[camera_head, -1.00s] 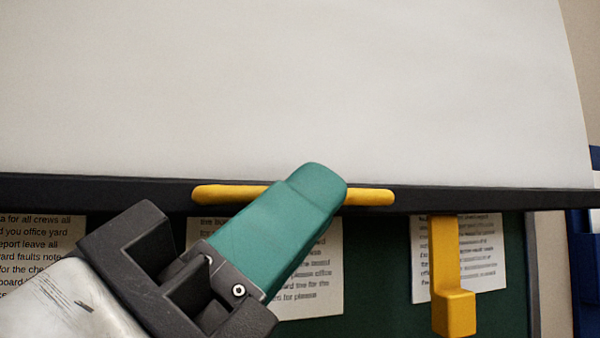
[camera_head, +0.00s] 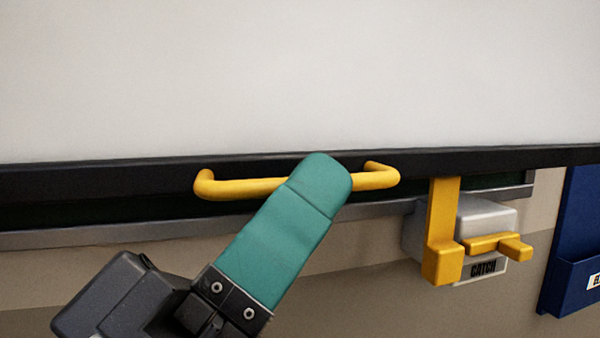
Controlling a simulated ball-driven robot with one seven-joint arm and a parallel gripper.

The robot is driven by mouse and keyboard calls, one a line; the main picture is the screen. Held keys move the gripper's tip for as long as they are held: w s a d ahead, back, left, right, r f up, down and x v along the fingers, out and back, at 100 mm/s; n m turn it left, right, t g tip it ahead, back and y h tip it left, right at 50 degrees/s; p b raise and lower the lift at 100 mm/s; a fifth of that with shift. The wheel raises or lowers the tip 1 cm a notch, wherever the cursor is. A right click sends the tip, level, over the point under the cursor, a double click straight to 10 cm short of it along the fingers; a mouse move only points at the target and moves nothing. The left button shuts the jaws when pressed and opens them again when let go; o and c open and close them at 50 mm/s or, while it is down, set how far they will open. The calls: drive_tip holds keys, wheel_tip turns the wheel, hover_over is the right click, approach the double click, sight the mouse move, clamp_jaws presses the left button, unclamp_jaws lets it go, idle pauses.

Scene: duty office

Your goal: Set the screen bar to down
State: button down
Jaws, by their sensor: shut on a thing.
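The screen bar (camera_head: 90,180) is a black bar along the bottom edge of the white screen (camera_head: 300,75). A yellow handle (camera_head: 235,188) sticks out from its middle. My gripper (camera_head: 318,185) has teal fingers and is shut on this handle, right of its middle; the fingers hide that part of it. A yellow tab (camera_head: 443,230) hangs from the bar to the right of the handle. Its lower end is beside a grey box (camera_head: 478,215) marked "CATCH", which has a yellow lever (camera_head: 500,246). I cannot tell whether the tab touches the catch.
A blue wall holder (camera_head: 580,250) is at the far right, beyond the catch. A grey frame edge (camera_head: 90,232) runs just below the bar.

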drive_tip(key=shift+w+a+f+b, duration=0.15)
drive_tip(key=shift+f+b, duration=0.4)
drive_tip(key=shift+f, duration=0.85)
drive_tip(key=shift+y, duration=0.3)
drive_tip(key=c, duration=1.2)
unclamp_jaws()
drive_tip(key=p+v, duration=0.1)
drive_tip(key=v, duration=0.9)
drive_tip(key=shift+f, duration=0.3)
drive_tip(key=shift+a, duration=0.15)
